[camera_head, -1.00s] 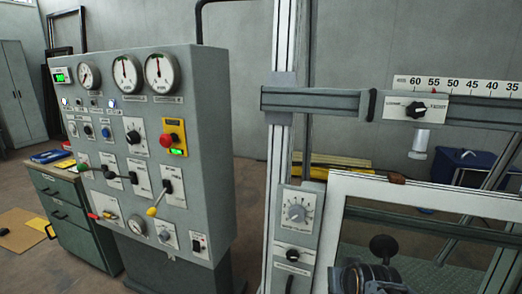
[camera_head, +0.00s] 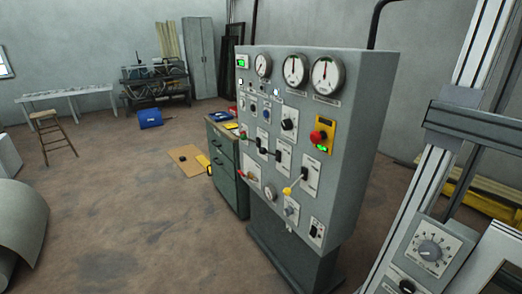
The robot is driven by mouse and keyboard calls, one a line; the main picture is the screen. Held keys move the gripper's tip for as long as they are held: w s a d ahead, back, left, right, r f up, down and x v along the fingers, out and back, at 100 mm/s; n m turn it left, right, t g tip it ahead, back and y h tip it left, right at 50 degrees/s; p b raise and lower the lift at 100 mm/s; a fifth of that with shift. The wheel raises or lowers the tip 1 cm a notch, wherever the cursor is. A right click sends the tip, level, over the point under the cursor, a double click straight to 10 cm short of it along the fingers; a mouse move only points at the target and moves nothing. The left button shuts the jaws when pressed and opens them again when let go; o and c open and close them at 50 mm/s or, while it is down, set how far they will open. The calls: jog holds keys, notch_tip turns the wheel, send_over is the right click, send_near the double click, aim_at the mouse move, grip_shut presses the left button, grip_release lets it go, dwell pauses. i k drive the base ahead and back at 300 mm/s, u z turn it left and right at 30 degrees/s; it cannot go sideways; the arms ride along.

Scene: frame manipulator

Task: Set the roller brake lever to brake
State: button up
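A grey control panel (camera_head: 345,130) on a pedestal stands in the middle of the view. Its face carries several levers. One lever with a yellow knob (camera_head: 288,191) slants down to the left from its white plate. Two levers with black handles, one on the left (camera_head: 263,149) and one on the right (camera_head: 279,154), sit above it. A plate with red and yellow handles (camera_head: 250,175) is at the lower left. The labels are too small to read, so I cannot tell which is the roller brake lever. My gripper is not in view.
A green drawer cabinet (camera_head: 225,170) stands left of the panel. A metal frame with a dial box (camera_head: 430,250) is close on the right. A wooden stool (camera_head: 53,135) and a curved grey sheet (camera_head: 18,230) are at left. The floor (camera_head: 130,215) between is mostly clear.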

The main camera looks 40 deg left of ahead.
aim_at(263, 150)
jog(key=u, duration=1.9)
jog(key=i, duration=0.55)
jog(key=u, duration=0.75)
jog(key=i, duration=0.8)
jog(key=z, duration=0.6)
jog(key=i, duration=0.85)
jog(key=z, duration=0.75)
